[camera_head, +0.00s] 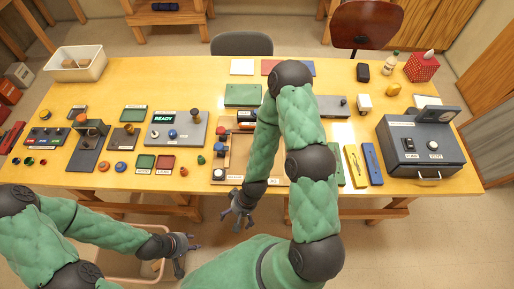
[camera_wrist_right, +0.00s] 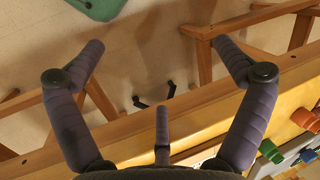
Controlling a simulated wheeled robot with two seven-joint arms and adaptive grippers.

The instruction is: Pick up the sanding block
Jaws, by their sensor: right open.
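I cannot tell for sure which object is the sanding block. A small dark block (camera_head: 362,72) at the back right of the yellow table is one possible match. My right gripper (camera_head: 238,212) is in front of the table's near edge, far from that block. In the right wrist view its fingers (camera_wrist_right: 160,47) are spread with nothing between them. My left gripper (camera_head: 186,256) hangs lower left, away from the table, its fingers apart and empty. My right arm hides part of the table's middle.
The yellow table (camera_head: 350,105) holds a grey machine (camera_head: 420,145) at right, a wooden tray (camera_head: 238,160) at centre, and a white bin (camera_head: 76,64) back left. Blue and yellow bars (camera_head: 373,165) lie right of my arm.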

